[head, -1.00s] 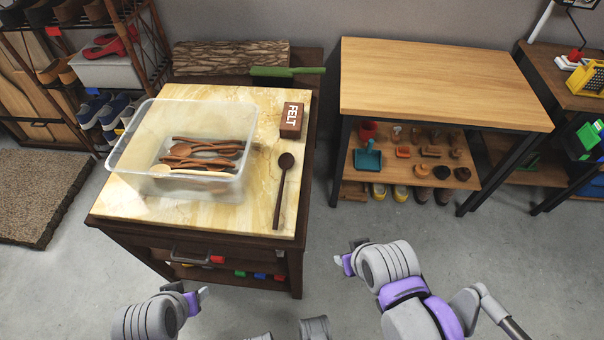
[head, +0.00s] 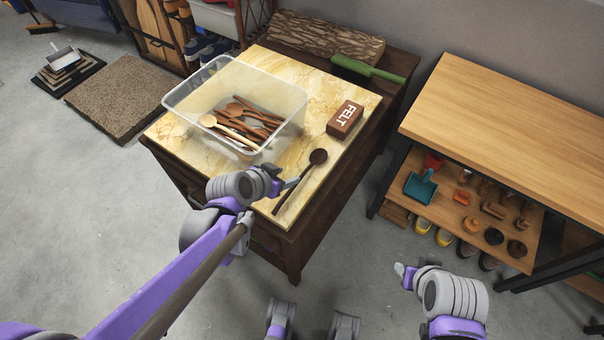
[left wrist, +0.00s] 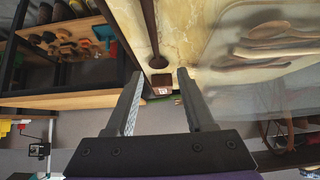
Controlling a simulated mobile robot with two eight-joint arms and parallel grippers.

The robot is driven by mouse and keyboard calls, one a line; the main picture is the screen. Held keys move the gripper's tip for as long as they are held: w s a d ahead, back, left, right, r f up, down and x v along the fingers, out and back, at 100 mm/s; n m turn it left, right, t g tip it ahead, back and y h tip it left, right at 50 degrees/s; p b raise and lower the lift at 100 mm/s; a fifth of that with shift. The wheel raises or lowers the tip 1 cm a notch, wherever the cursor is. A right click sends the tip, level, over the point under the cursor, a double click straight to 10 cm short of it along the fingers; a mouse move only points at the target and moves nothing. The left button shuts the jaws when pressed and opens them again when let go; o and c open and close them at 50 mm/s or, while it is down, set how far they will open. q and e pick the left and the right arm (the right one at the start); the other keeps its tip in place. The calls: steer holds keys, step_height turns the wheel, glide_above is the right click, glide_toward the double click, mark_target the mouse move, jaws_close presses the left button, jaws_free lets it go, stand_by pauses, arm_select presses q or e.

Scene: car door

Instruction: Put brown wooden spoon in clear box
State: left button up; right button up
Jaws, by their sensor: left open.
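The dark brown wooden spoon (head: 300,180) lies on the marble-patterned cabinet top, to the right of the clear box, with its handle toward the front edge. The clear box (head: 284,97) holds several wooden spoons, most brown and one paler. My left gripper (head: 288,181) is open beside the spoon's handle. In the left wrist view my left gripper (left wrist: 160,88) has its fingers apart, and the spoon (left wrist: 153,37) shows beyond them, not gripped. My right gripper (head: 402,270) is low at the right, away from the cabinet; its jaw opening is unclear.
A brown FELT block (head: 345,119) sits near the spoon's bowl. A green-handled brush (head: 367,69) lies behind the cabinet top. A wooden table (head: 510,130) with a filled lower shelf stands at the right. Open floor lies in front.

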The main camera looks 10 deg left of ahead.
mark_target(303, 173)
arm_select(q)
steer(key=x, duration=0.2)
steer(key=b+x, duration=0.1)
steer(key=x, duration=0.1)
steer(key=shift+d, duration=0.4)
steer(key=shift+w+f, duration=0.2)
steer(key=shift+f, duration=0.2)
steer(key=b+x, duration=0.1)
steer(key=x, duration=0.3)
steer(key=shift+w+d+f, duration=0.1)
steer(key=shift+w+f, duration=0.05)
steer(key=shift+f, duration=0.15)
jaws_close()
arm_select(e)
steer(key=f, duration=0.2)
steer(key=shift+d+f, duration=0.3)
